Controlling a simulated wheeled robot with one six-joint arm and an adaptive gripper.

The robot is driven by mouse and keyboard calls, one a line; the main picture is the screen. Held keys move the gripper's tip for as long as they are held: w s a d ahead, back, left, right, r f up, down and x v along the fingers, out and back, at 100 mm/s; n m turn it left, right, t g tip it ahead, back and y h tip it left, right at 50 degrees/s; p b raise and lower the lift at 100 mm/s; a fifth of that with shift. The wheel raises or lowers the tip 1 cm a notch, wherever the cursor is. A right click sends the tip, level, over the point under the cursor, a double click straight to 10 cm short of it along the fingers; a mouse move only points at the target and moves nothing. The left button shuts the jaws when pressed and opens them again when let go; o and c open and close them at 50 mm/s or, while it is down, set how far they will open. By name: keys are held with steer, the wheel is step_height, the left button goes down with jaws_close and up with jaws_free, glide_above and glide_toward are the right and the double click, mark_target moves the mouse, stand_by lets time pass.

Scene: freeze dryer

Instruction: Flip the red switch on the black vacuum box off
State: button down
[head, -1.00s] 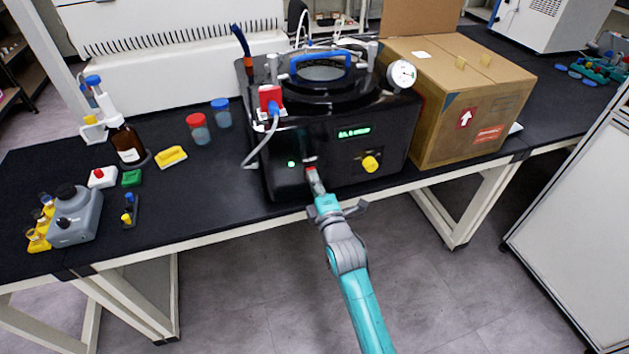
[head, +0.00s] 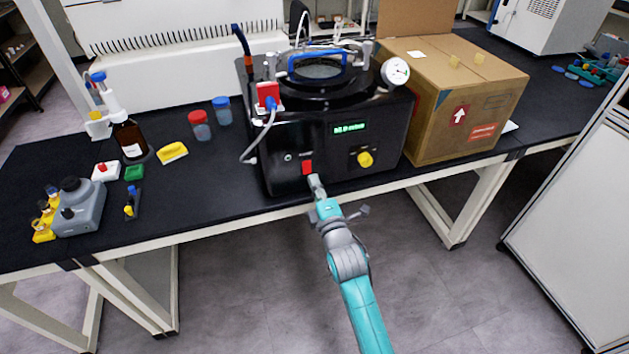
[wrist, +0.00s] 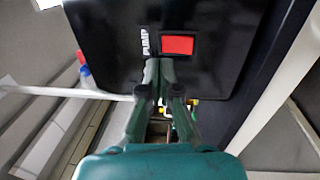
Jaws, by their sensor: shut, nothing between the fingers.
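The black vacuum box (head: 335,150) stands on the dark bench. Its red switch (head: 307,167) is on the lower front face, and it also shows in the wrist view (wrist: 178,45) beside the label "PUMP". The small round indicator (head: 288,157) left of the switch looks unlit. The green display (head: 350,127) is lit. My gripper (head: 315,180) is shut and empty, just below the switch and in front of the face. In the wrist view its fingertips (wrist: 160,64) are below and slightly left of the switch; I cannot tell whether they touch the box.
A yellow knob (head: 365,159) is right of the switch. A cardboard box (head: 465,100) stands close on the right. A white cable (head: 256,148) hangs at the box's left side. Bottles and small items (head: 78,205) are on the left; the floor in front is clear.

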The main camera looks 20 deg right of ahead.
steer(key=s+r, duration=0.1)
steer(key=s, duration=0.7)
steer(key=shift+s, duration=0.35)
steer(key=s+f+m+g, duration=0.1)
steer(key=s+f+m, duration=0.35)
steer(key=s, duration=0.75)
steer(key=s+f+m+g, duration=0.1)
steer(key=s+f+m, duration=0.35)
steer(key=s, duration=0.75)
steer(key=s+r+m+g, duration=0.2)
steer(key=s+m, duration=0.7)
steer(key=s, duration=1.1)
steer(key=shift+d+r+g, duration=0.2)
steer(key=shift+r+g, duration=0.1)
steer(key=shift+r, duration=0.5)
steer(key=shift+s, duration=0.1)
